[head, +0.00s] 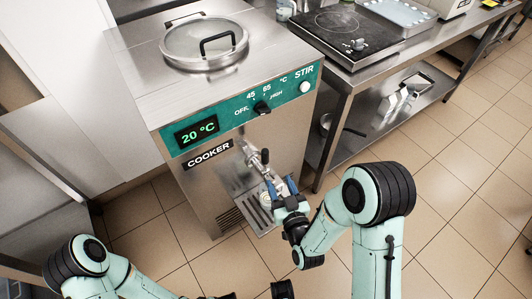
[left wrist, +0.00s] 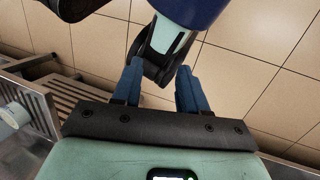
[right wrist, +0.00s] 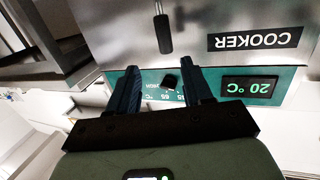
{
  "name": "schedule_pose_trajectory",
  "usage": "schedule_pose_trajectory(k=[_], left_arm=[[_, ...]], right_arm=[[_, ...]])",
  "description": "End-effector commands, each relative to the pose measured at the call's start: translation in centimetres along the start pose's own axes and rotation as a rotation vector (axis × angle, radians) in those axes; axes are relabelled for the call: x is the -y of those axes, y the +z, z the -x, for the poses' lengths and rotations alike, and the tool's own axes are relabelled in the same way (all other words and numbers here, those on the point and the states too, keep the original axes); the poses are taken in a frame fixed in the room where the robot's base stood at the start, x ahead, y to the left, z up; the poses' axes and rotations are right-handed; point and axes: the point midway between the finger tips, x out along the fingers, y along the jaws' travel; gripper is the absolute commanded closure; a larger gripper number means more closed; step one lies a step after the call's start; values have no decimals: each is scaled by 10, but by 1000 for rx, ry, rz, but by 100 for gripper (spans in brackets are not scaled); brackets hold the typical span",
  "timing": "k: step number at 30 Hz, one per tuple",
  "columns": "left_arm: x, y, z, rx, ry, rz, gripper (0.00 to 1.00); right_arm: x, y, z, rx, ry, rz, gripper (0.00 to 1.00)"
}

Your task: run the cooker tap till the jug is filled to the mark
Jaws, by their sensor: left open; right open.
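The steel cooker (head: 205,190) stands in the middle of the head view, its display reading 20 °C. Its tap (head: 252,155) sticks out of the front with a black handle, which also shows in the right wrist view (right wrist: 163,36). A pale, clear vessel, apparently the jug (head: 265,196), stands below the tap, partly hidden by my right gripper; its level and mark cannot be made out. My right gripper (head: 279,187) is open and empty in front of the tap, with the handle beyond its fingertips. My left gripper (left wrist: 157,82) is open and empty, low over the floor.
A drip tray (head: 262,222) juts from the cooker's front. A lidded opening (head: 203,43) is on its top. A steel bench (head: 345,82) with a black hob (head: 340,32) stands to the right. Tiled floor (head: 450,210) is clear at the right.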

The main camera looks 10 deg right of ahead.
Motion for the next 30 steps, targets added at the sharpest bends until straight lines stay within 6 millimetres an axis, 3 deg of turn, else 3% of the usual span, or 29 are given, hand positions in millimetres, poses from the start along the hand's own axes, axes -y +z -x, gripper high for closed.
schedule_pose_trajectory(k=[8, 14, 23, 30], left_arm=[[0, 6, 2, 17, -1, 0, 57], [7, -21, -19, -54, -2, 5, 57], [20, -79, -53, -204, -7, 16, 57], [19, -82, -48, -216, -6, 15, 57]], right_arm=[[4, -6, 7, -80, -35, 17, 50], [4, -5, -3, -85, -32, 19, 50], [4, -4, -19, -81, -33, 15, 50], [7, -13, -70, -81, -35, 19, 50]])
